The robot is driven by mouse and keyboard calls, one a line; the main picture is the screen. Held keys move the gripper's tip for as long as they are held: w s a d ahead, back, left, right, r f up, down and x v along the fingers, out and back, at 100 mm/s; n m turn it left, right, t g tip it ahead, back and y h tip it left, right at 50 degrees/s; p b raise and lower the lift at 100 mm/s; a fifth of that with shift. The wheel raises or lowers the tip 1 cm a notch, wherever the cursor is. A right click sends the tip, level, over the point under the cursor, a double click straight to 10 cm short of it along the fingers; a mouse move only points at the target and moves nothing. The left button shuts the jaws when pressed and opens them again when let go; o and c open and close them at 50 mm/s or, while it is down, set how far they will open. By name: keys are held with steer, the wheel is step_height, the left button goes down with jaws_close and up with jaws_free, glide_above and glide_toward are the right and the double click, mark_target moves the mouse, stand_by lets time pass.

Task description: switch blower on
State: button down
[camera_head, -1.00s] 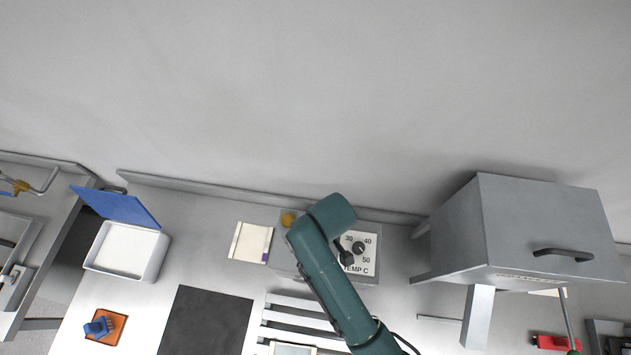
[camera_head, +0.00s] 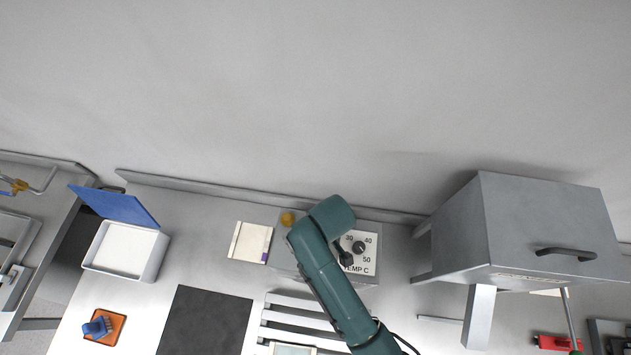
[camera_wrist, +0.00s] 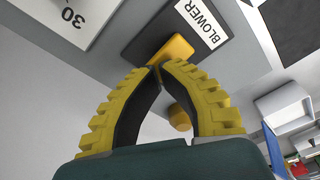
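The control box (camera_head: 365,275) stands at the back of the bench, with a temperature dial (camera_head: 358,247) on its white panel. In the wrist view, a black plate with a white BLOWER label (camera_wrist: 202,20) carries an orange-yellow rocker or lever switch (camera_wrist: 165,53). My gripper (camera_wrist: 157,69) has its two yellow, black-lined fingers curved together, the tips meeting at the near end of the switch. I cannot tell whether the tips touch it. Nothing shows gripped between them. In the head view my arm covers the blower switch and most of my gripper.
A rounded yellow knob (camera_wrist: 180,118) shows beyond the fingers and at the box's left in the head view (camera_head: 288,218). A grey furnace housing (camera_head: 540,235) stands to the right. A white slatted rack (camera_head: 285,317) and dark mat (camera_head: 205,320) lie in front.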

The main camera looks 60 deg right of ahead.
steer(key=shift+f, duration=0.6)
step_height(320, 180, up, 3)
steer(key=p, duration=0.2)
steer(key=shift+p, duration=0.3)
steer(key=shift+r, duration=2.1)
steer(key=shift+w+a, duration=0.2)
steer(key=w+a+r+n+t, duration=0.2)
steer(key=w+a+r+t, duration=0.25)
steer(key=w+r, duration=0.55)
steer(key=w+a+r+n+t, duration=0.1)
steer(key=w+a+r+t, duration=0.5)
steer(key=r, duration=0.6)
steer(key=s+r+t, duration=0.1)
steer(key=r+t, duration=0.2)
steer(key=r, duration=0.6)
steer(key=s+a+r+m+t, duration=0.1)
steer(key=s+r+t, duration=0.1)
steer(key=r, duration=0.7)
steer(key=s+a+r+m+t, duration=0.1)
steer(key=r+t, duration=0.4)
steer(key=r, duration=0.5)
steer(key=shift+s+h, duration=0.3)
steer(key=shift+s, duration=0.3)
